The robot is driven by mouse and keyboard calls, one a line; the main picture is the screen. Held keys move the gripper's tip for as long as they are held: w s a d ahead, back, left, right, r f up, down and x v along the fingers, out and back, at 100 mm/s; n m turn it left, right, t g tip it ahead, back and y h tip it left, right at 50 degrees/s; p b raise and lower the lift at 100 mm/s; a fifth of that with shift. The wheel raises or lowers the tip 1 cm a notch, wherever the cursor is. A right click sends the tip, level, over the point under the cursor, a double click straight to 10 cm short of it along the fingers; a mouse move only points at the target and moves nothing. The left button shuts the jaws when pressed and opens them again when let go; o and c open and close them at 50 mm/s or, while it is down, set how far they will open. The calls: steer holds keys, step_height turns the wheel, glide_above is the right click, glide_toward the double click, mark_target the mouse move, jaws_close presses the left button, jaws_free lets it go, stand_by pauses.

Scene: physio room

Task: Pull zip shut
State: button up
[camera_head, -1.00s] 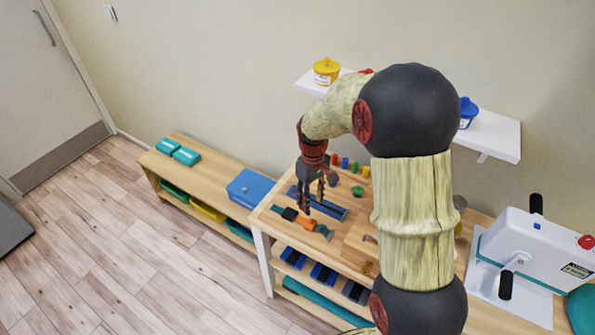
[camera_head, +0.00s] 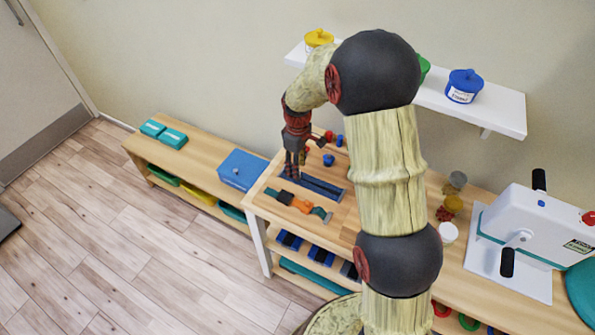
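A blue strip with a dark line along it, which looks like the zip (camera_head: 325,189), lies on the wooden worktop (camera_head: 342,213). Its left end is close to my gripper. My gripper (camera_head: 293,175) points down at that left end, with its dark fingers in front of the strip. I cannot tell whether the fingers touch it, or whether they are open or shut. The pull tab is too small or hidden to make out.
A strap with an orange middle (camera_head: 301,205) lies just in front of the strip. Small blue and red pegs (camera_head: 329,160) stand behind it. A blue box (camera_head: 242,169) is at the left. A white hand-crank machine (camera_head: 537,232) stands at the right. A shelf (camera_head: 500,108) with tubs hangs above.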

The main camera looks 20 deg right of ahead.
steer(key=shift+f, duration=1)
steer(key=shift+c, duration=1.1)
steer(key=c, duration=0.7)
jaws_close()
